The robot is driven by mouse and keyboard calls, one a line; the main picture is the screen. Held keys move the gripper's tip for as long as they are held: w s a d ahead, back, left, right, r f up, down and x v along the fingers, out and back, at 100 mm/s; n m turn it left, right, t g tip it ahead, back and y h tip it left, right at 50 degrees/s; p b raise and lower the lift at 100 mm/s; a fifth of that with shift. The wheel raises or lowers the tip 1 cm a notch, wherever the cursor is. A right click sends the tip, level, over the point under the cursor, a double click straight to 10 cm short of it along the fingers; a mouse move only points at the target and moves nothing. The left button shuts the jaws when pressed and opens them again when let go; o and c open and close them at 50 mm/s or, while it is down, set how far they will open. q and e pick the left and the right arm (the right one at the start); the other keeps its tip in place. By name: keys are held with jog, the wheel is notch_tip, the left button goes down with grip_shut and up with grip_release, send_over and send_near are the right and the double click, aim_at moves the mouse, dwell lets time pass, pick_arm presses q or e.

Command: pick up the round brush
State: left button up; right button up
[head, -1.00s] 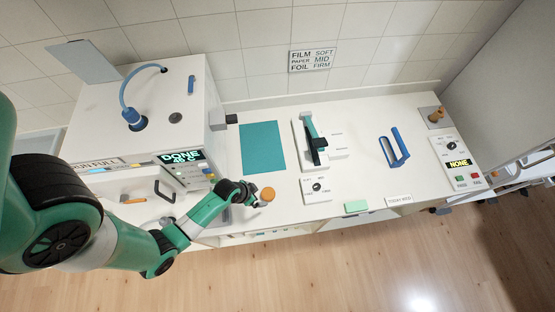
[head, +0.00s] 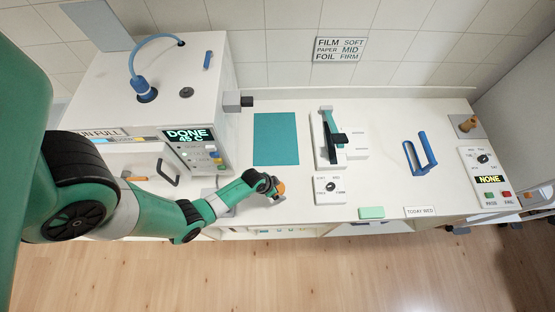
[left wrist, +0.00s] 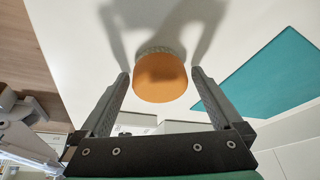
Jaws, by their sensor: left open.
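The round brush (head: 281,188) shows as a small orange knob on the white worktop, near its front edge, right of the steriliser-like box. In the left wrist view the brush (left wrist: 160,78) is a round orange top with a grey textured rim on its far side. My left gripper (head: 276,190) is open, with its fingers at the brush and partly hiding it in the head view. In the left wrist view the fingertips (left wrist: 160,74) stand on either side of the brush, with a visible gap on each side. My right gripper is not seen.
A teal mat (head: 276,138) lies behind the brush. A white box (head: 206,110) with a DONE display stands left. A white clamp device (head: 327,140) with a dial panel (head: 330,190), a blue handle-like frame (head: 420,155) and a green block (head: 371,213) are to the right.

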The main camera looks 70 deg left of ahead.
pick_arm(q)
jog(key=c, duration=1.4)
